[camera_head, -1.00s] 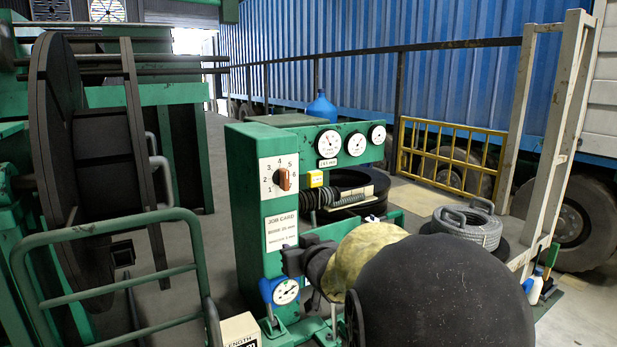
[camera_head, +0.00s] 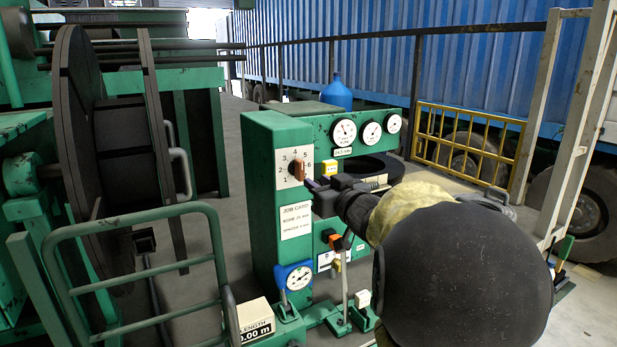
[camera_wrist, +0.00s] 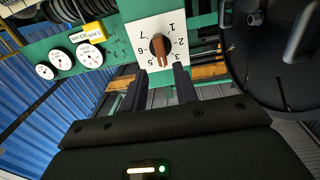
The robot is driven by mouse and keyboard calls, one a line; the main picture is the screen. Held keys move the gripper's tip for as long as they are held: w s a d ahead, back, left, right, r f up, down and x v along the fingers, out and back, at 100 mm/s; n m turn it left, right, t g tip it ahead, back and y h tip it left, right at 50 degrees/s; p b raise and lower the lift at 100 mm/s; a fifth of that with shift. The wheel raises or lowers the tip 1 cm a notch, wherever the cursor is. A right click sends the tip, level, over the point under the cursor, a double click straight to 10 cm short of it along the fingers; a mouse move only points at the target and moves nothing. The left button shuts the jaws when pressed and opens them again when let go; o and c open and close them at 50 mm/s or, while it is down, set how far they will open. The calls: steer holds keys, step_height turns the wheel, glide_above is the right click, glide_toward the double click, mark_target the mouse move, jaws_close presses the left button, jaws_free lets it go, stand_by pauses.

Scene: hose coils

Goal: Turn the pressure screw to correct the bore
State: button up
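A brown-orange knob (camera_head: 298,171) sits on a white numbered plate (camera_head: 285,181) on the green machine post; no readable label names it the pressure screw. My gripper (camera_head: 318,185) is just right of the plate, partly hidden by my arm. In the wrist view the knob (camera_wrist: 160,50) is ahead of and between the two dark fingers of my gripper (camera_wrist: 161,73). The fingers are apart, with nothing between them, and seem short of the knob. The knob's bar stands nearly upright, pointing around 4. A job card (camera_head: 295,220) hangs below the plate.
Three white gauges (camera_head: 371,133) line the green top beam. A blue gauge (camera_head: 294,278) sits low on the post, near a white length counter (camera_head: 252,322). A dark hose reel (camera_head: 122,150) and green rail (camera_head: 150,275) stand left. A yellow barrier (camera_head: 468,150) is behind.

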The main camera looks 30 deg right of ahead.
mark_target(303, 172)
steer(key=shift+w+a, duration=0.1)
steer(key=shift+w, duration=3.2)
jaws_close()
steer(key=shift+f+n+b, duration=0.3)
steer(key=shift+n+b, duration=0.3)
steer(key=shift+b, duration=0.2)
steer(key=shift+n+b, duration=0.65)
steer(key=shift+n, duration=0.15)
steer(key=n+b, duration=0.3)
steer(key=n, duration=0.2)
steer(key=shift+b, duration=0.3)
steer(key=shift+c, duration=1)
jaws_free()
steer(key=shift+r+n, duration=0.25)
steer(key=shift+n, duration=0.25)
steer(key=shift+o, duration=1)
steer(key=shift+r, duration=0.1)
